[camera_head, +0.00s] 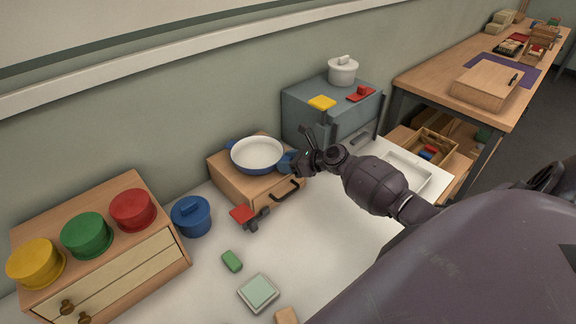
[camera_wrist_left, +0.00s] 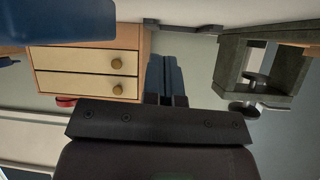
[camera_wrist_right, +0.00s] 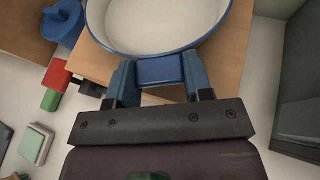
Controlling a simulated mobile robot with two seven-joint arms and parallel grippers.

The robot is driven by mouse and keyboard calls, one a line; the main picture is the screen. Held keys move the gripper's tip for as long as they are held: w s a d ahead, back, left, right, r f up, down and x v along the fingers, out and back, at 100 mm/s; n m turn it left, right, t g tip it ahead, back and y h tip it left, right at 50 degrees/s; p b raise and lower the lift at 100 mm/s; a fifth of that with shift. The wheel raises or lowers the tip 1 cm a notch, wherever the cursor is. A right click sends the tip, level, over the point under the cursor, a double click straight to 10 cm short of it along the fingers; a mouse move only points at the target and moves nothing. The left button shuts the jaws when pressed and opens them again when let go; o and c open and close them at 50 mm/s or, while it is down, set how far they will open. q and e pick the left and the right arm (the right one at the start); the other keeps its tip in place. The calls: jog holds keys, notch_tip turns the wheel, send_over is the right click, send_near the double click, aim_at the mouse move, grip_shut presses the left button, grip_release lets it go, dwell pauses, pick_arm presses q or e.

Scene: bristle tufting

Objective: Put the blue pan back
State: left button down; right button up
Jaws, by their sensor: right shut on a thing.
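The blue pan (camera_head: 257,154), with a pale inside, is level over the top of a small wooden drawer box (camera_head: 228,183). I cannot tell whether it touches the box top. My right gripper (camera_head: 290,162) is shut on the pan's handle. In the right wrist view the blue handle (camera_wrist_right: 161,70) sits between the fingertips, and the pan (camera_wrist_right: 157,22) extends ahead of them. My left gripper (camera_wrist_left: 166,75) shows only in the left wrist view, with its fingers together and nothing seen between them.
A blue lidded pot (camera_head: 191,217) and a red and dark piece (camera_head: 246,215) stand near the box. A cabinet (camera_head: 110,258) with coloured round lids is at left. A grey stove-like block (camera_head: 325,115) with a white pot (camera_head: 342,71) stands right of the pan.

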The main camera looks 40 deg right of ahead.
jog(key=shift+f, duration=0.3)
jog(key=shift+f, duration=0.15)
jog(key=o, duration=1.2)
